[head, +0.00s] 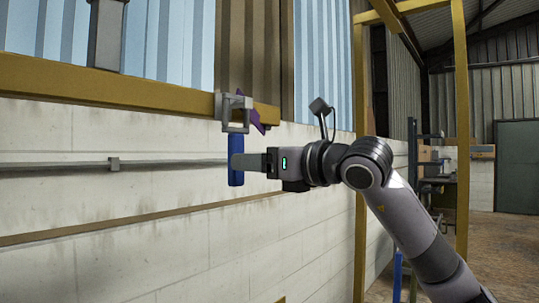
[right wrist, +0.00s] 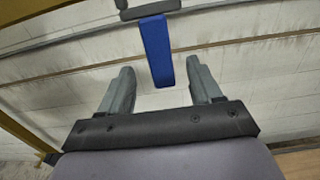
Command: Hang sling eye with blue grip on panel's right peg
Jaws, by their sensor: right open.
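The blue grip (head: 235,175) hangs upright below a grey squared eye (head: 235,128) at the end of the yellow beam. A grey fitting (head: 226,104) stands just above the eye, with a purple piece (head: 259,114) beside it. I cannot tell whether the eye sits on a peg. My right gripper (head: 235,161) is open at the blue grip, one finger overlapping it in the head view. In the right wrist view the blue grip (right wrist: 156,50) reaches down between the two separated fingers, with a gap on each side. My left gripper is not in view.
The yellow beam (head: 110,88) runs along a pale block wall (head: 90,200), with a grey rail (head: 60,166) below. A grey post (head: 106,35) stands above the beam at left. A yellow upright (head: 461,130) and open floor (head: 500,240) are at right.

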